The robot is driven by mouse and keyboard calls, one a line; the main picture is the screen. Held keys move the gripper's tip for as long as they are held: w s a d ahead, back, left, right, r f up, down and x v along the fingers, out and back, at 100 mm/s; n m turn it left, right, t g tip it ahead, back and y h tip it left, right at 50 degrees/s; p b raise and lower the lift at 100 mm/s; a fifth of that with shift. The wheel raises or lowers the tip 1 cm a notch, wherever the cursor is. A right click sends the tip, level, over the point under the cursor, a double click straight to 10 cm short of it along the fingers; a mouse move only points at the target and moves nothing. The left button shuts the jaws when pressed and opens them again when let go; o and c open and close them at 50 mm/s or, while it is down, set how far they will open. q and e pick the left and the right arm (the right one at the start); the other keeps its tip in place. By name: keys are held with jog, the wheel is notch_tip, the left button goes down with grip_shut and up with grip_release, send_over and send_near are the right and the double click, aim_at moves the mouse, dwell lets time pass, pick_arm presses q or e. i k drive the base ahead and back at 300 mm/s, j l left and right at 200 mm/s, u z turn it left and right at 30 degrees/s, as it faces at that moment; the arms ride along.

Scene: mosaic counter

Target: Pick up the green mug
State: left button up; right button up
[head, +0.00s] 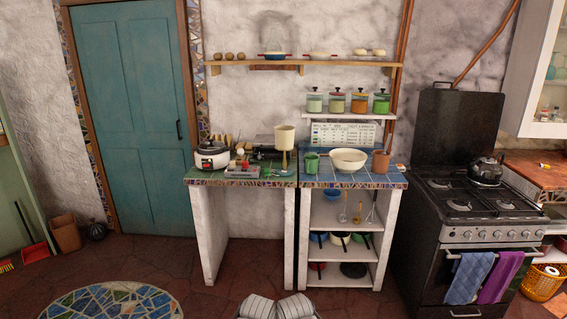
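The green mug (312,163) stands upright on the blue mosaic counter (333,179), near its left edge.
A terracotta pot (380,163) stands right of the bowl. A rice cooker (212,155) and small items crowd the green counter (199,179). A black stove (465,215) with a kettle (486,170) is at right. Red floor (215,295) is clear in front.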

aim_at(311, 161)
jog(key=i+z, duration=0.1)
jog(key=i, duration=0.7)
jog(key=i+j+z, duration=0.1)
jog(key=i, duration=0.7)
jog(key=i+j+z, duration=0.25)
jog(key=i, duration=0.2)
jog(key=i+j+z, duration=0.3)
jog(key=i+j, duration=0.3)
jog(key=j, duration=0.15)
